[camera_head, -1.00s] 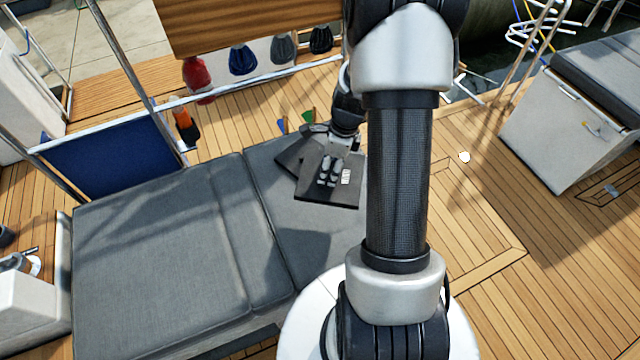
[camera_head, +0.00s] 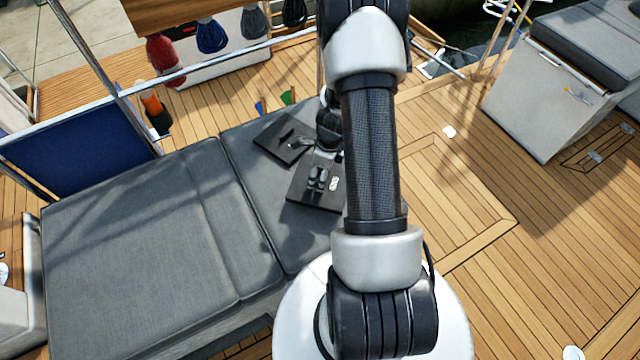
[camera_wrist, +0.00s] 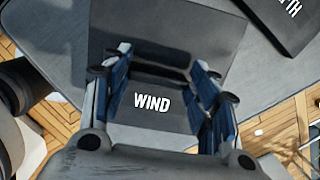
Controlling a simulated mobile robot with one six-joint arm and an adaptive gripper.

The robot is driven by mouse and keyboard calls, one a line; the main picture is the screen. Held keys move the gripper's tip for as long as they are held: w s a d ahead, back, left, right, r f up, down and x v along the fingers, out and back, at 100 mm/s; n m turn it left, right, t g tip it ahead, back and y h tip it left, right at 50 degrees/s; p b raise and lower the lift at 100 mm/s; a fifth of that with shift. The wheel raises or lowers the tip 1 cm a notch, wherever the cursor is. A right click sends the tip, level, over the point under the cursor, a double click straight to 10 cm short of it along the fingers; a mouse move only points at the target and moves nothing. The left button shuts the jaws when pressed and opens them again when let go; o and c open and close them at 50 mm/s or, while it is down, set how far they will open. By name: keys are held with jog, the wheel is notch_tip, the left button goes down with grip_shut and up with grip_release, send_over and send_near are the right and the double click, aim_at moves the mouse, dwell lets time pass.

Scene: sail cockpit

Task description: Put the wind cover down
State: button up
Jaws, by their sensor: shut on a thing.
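The wind cover (camera_wrist: 163,112) is a flat dark grey square plate with white WIND lettering, seen in the wrist view between my fingers. My gripper (camera_wrist: 158,78) is shut on the raised dark grip across its middle. In the head view the wind cover (camera_head: 301,198) is level, over the right part of the grey cushion (camera_head: 240,160). My gripper (camera_head: 318,180) is above it, and my arm hides its right side. I cannot tell whether the cover touches the cushion.
A second dark cover (camera_head: 270,134), its white lettering ending in TH in the wrist view (camera_wrist: 290,18), lies just behind on the cushion. Blue and green handles (camera_head: 287,97) stand at the cushion's far edge. Cushion to the left is bare. Wooden deck (camera_head: 440,200) lies right.

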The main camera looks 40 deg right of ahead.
jog(key=shift+f+b, duration=1.1)
jog(key=shift+f, duration=1)
jog(key=shift+f, duration=0.1)
jog(key=o, duration=1.1)
